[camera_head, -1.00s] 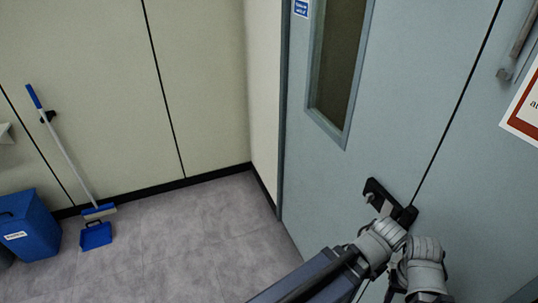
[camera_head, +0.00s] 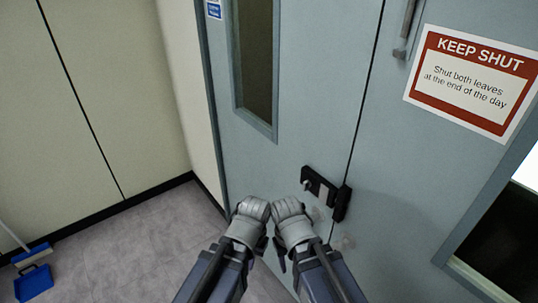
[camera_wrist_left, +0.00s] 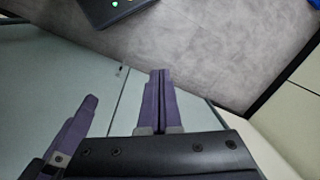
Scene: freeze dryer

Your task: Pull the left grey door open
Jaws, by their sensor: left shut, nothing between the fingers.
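The left grey door (camera_head: 290,110) is a flat grey-blue leaf with a tall narrow window. It looks shut, its edge along the dark seam beside the right leaf (camera_head: 400,170). A black latch (camera_head: 322,188) sits low on its edge, at the seam. My left gripper (camera_head: 250,210) is below and left of the latch, apart from it in the picture. In the left wrist view its purple fingers (camera_wrist_left: 160,92) are together and empty. My right gripper (camera_head: 288,208) is beside it, nearer the latch; its fingertips are hidden behind its hand, so its opening is unclear.
The right leaf bears a metal pull handle (camera_head: 405,30) and a red-and-white KEEP SHUT sign (camera_head: 472,82). A pale wall (camera_head: 110,90) meets the door at the left.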

